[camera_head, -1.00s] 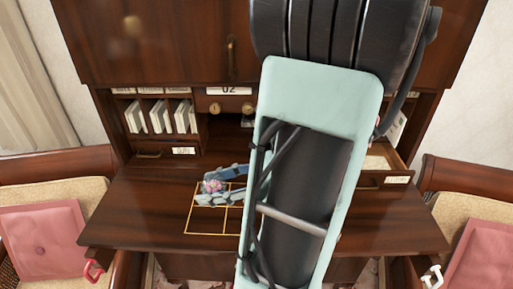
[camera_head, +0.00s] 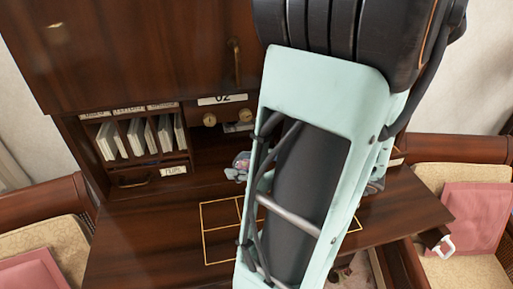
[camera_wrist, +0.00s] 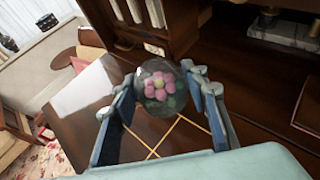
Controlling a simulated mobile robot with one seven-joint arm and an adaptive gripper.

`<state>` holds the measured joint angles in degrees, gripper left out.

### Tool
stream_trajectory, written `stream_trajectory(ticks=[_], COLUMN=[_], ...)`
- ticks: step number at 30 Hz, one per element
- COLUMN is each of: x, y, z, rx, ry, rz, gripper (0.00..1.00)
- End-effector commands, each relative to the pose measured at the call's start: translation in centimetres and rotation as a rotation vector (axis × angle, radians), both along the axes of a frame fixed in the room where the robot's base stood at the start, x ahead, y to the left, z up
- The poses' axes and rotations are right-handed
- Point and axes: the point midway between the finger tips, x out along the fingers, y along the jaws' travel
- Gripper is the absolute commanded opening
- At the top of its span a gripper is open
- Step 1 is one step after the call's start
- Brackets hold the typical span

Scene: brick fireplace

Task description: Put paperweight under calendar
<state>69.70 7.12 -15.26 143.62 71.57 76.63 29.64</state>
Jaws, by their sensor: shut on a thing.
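The paperweight is a clear glass ball with a pink flower inside (camera_wrist: 158,88). My gripper (camera_wrist: 160,98) is shut on it, one finger on each side. In the head view, the paperweight (camera_head: 241,161) shows at the left edge of my arm, above the back of the desk top, in front of the cubbies. What looks like the calendar (camera_head: 222,99) is a dark wooden panel with a "02" plate, two brass knobs and a lower pale plate, in the middle of the desk hutch. The paperweight is below it in the picture. My arm hides part of this area.
A yellow-lined grid (camera_head: 222,232) marks the desk top (camera_head: 140,240). Left cubbies hold several white envelopes (camera_head: 135,138) above a small labelled drawer (camera_head: 150,176). Chairs with pink cushions (camera_head: 478,215) flank the desk. My arm covers the middle right.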

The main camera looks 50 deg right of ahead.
Motion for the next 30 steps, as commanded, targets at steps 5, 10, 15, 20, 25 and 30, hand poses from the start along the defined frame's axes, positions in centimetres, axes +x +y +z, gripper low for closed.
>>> stream_trajectory(ticks=[5,10,15,20,25,30], x=[-0.1,1.9,6.0,9.3,11.3,12.4], y=[-0.4,-1.0,-2.1,-3.1,-3.6,-3.9], z=[0.0,-1.3,-3.4,-5.6,-7.9,-8.9], rx=[0.0,0.0,-0.001,0.001,0.0,0.0], ry=[-0.001,-0.001,-0.001,-0.001,-0.001,-0.002], rz=[-0.019,-0.019,-0.018,-0.021,-0.021,-0.022], gripper=[0.08,0.08,0.08,0.08,0.08,0.08])
